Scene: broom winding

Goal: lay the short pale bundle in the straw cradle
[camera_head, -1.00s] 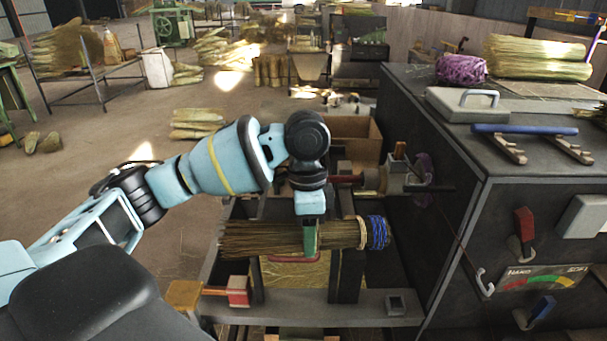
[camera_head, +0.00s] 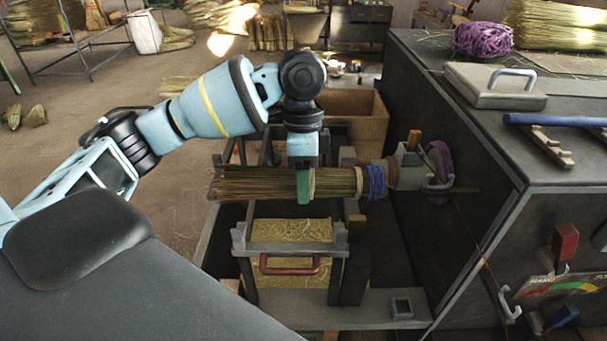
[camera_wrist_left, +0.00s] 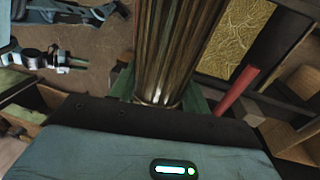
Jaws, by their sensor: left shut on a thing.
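My left gripper (camera_head: 304,186) is shut on a straw bundle (camera_head: 250,183), brownish in the head view, with a pale band and blue cord near its right end. It is held level, and its right end is close to the machine's spindle; I cannot tell if they touch. In the left wrist view the bundle (camera_wrist_left: 176,45) stands between the green jaws (camera_wrist_left: 160,97). A dark-framed box (camera_head: 240,250) with pale straw (camera_head: 300,231) inside, apparently the straw cradle, lies below and nearer than the bundle. My right gripper is out of view.
A red handle (camera_head: 290,268) crosses the box's front. The dark machine cabinet (camera_head: 455,210) stands close on the right, its spindle (camera_head: 410,170) facing the bundle. A cardboard box (camera_head: 355,115) stands behind. A pale bundle (camera_head: 560,25) and purple twine (camera_head: 483,39) lie on the cabinet.

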